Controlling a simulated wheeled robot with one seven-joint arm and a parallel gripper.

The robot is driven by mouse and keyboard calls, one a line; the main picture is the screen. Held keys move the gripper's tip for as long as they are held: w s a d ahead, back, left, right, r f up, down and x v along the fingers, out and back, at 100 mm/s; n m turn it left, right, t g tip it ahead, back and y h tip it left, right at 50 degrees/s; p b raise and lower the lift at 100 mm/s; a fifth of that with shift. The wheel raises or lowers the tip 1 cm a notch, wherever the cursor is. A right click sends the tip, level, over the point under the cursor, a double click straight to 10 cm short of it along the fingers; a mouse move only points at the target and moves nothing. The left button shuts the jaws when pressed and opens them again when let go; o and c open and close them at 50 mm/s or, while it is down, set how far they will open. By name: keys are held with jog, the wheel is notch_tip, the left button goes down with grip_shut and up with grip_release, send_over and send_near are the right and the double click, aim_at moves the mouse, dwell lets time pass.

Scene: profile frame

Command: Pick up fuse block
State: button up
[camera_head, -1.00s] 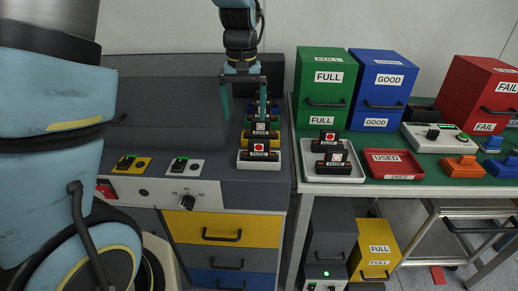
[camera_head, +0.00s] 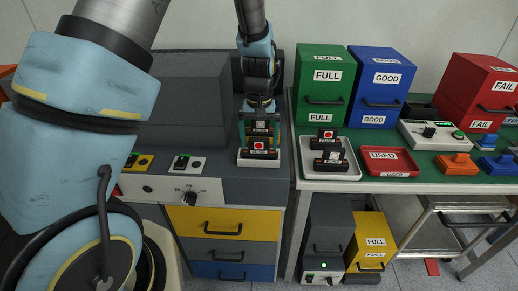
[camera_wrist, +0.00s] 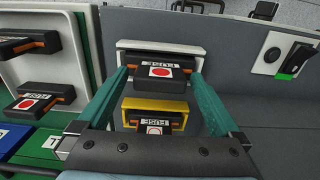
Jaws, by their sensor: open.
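A black fuse block with a red dot (camera_head: 259,147) sits in a white holder (camera_head: 257,162) at the front of the row on the grey machine. Another black fuse block (camera_head: 260,128) is right behind it. My gripper (camera_wrist: 160,74) is open with nothing held. In the wrist view, its green fingertips are at either side of the fuse block (camera_wrist: 160,82) in the white holder (camera_wrist: 125,46). Contact cannot be told. The second fuse block (camera_wrist: 153,127) shows in a yellow holder (camera_wrist: 180,103) nearer the palm. Fuse blocks farther back are hidden by my gripper in the head view.
A white tray (camera_head: 350,171) with two fuse blocks (camera_head: 331,160) stands on the green table to the right. Beside it are a red USED tray (camera_head: 399,172), green (camera_head: 316,96) and blue (camera_head: 388,99) boxes. A knob (camera_head: 190,197) is on the machine's front.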

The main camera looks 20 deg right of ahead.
jog(key=shift+f, duration=0.3)
jog(key=shift+c, duration=0.2)
jog(key=c, duration=1.3)
notch_tip(320, 180, up, 10)
jog(key=shift+r+b, duration=0.1)
jog(key=shift+b, duration=1.05)
